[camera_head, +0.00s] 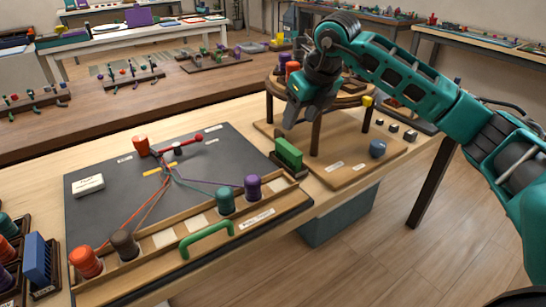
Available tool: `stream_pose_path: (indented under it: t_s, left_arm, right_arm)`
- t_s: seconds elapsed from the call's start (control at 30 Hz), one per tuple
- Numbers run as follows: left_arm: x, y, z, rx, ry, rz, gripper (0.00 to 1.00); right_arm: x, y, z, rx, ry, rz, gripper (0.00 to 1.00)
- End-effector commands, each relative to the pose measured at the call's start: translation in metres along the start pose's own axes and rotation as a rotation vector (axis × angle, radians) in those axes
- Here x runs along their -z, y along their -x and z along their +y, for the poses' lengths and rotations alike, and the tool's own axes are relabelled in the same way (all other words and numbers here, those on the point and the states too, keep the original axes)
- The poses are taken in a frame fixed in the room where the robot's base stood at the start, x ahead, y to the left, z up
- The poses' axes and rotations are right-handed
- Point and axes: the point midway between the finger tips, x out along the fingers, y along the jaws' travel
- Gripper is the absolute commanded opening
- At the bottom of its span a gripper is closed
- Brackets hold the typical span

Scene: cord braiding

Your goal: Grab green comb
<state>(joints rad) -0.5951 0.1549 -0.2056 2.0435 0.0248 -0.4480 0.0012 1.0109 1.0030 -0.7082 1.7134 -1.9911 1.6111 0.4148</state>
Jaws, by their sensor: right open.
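The green comb (288,152) appears as an upright green block in a small wooden holder at the right edge of the dark board. Its teeth cannot be made out. My right gripper (302,118) points down above and slightly right of it in the picture, apart from it. The gripper is open, with nothing seen between its fingers. My left gripper is not in view.
A round wooden stand (343,97) on legs is close to my right gripper. The dark board (105,205) carries cords running to several coloured bobbins and a green handle (207,240).

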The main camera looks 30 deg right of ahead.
Motion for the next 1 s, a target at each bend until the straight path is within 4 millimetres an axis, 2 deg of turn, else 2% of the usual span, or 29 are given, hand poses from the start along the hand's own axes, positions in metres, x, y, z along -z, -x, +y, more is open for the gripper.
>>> stream_pose_path:
  t_s: [0.33,0.63,0.9,1.0]
  left_arm:
    - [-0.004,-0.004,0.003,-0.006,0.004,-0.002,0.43]
    - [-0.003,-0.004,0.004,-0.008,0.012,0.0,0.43]
    - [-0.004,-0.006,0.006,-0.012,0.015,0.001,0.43]
    - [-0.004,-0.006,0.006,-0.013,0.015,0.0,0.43]
  right_arm:
    - [0.001,-0.059,-0.002,0.005,-0.001,0.005,0.53]
    - [0.0,-0.085,-0.003,0.004,-0.002,0.003,0.53]
    - [-0.001,-0.122,-0.007,0.003,0.0,0.002,0.53]
    - [-0.001,-0.127,-0.008,0.004,0.0,0.002,0.53]
